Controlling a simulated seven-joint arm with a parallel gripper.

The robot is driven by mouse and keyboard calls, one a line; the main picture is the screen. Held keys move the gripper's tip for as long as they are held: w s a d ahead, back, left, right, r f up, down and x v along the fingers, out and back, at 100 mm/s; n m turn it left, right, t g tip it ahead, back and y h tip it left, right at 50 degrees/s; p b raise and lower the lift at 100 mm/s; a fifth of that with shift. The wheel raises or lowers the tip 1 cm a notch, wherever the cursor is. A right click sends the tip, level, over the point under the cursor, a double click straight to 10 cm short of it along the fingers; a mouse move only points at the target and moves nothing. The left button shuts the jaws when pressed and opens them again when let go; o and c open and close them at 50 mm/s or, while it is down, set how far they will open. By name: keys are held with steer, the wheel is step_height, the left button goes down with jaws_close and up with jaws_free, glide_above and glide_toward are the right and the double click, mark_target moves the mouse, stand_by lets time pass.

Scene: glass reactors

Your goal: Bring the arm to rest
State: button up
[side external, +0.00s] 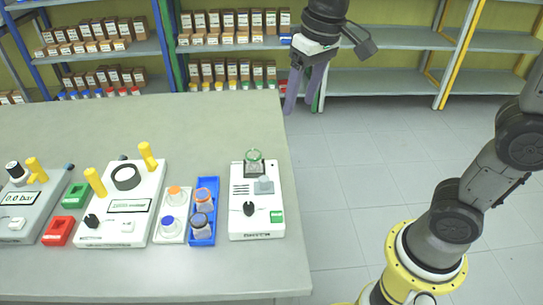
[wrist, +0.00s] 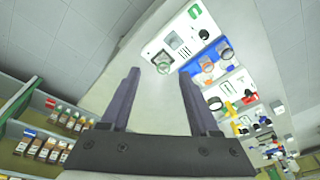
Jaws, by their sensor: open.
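My gripper (side external: 302,88) is raised above the floor, just past the table's right edge in the side external view. Its two dark fingers point down and are apart, with nothing between them. The gripper also shows in the wrist view (wrist: 160,95), with its fingers spread and the bare table top (side external: 150,120) beyond them. My gripper touches nothing.
On the table stand a white device (side external: 257,222) with a green-capped vial (side external: 254,160), a blue rack (side external: 203,238) with bottles, a white tray (side external: 170,238), and a device with yellow handles (side external: 128,205). Shelves (side external: 400,85) with boxes line the back. The floor (side external: 380,170) is clear.

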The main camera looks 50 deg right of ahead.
steer(key=s+d+f+t, duration=0.1)
steer(key=s+d+f, duration=0.1)
steer(key=s, duration=0.5)
steer(key=s+d+f+n+t, duration=0.1)
steer(key=s+d+f+t, duration=0.1)
steer(key=s, duration=0.6)
steer(key=shift+s+d+f, duration=0.25)
steer(key=shift+d+f, duration=0.2)
steer(key=shift+f, duration=0.25)
stand_by(2.4)
